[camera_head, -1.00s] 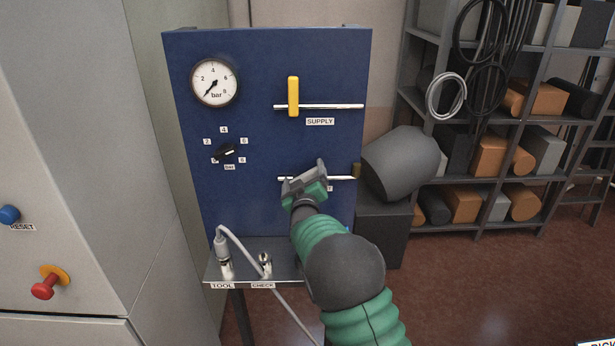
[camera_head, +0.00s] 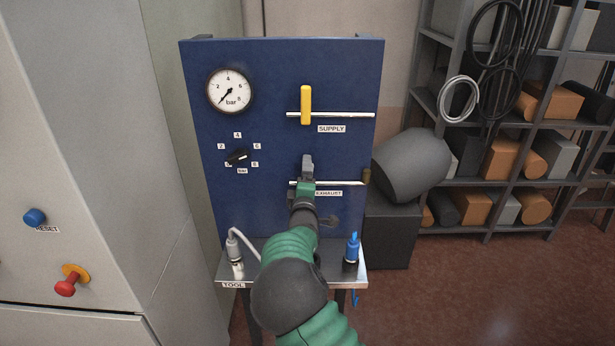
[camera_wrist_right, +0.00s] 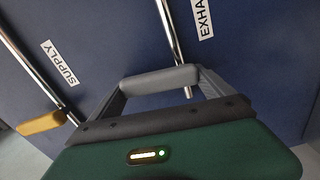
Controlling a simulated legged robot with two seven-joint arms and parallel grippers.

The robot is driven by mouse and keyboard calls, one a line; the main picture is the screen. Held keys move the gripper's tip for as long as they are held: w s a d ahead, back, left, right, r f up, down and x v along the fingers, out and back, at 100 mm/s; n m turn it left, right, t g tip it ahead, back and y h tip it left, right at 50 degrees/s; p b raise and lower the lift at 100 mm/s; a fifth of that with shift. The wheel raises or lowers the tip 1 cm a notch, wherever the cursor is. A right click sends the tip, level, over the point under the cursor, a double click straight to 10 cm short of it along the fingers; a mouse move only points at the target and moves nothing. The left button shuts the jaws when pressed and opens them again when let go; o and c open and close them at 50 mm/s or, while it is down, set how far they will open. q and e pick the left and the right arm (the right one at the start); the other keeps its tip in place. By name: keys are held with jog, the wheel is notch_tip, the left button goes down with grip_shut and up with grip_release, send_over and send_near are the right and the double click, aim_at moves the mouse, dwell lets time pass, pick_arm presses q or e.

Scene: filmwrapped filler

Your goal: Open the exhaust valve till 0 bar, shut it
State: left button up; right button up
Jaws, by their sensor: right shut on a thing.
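The blue panel (camera_head: 270,140) carries a pressure gauge (camera_head: 229,91) whose needle points to the lower left, near the 0 end. The exhaust valve's pipe (camera_head: 340,183) runs level above the EXHAUST label (camera_head: 329,193). My left gripper is not in view.
The yellow supply handle (camera_head: 306,105) stands upright across its pipe. A black selector knob (camera_head: 237,157) sits on the left. A shelf (camera_head: 262,243) below holds a plugged hose (camera_head: 234,250) and a blue connector (camera_head: 352,248).

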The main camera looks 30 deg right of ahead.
jog(key=shift+w+a+f+n, duration=0.15)
jog(key=shift+a+f+n, duration=0.15)
jog(key=shift+n, duration=0.5)
jog(key=o, duration=1.8)
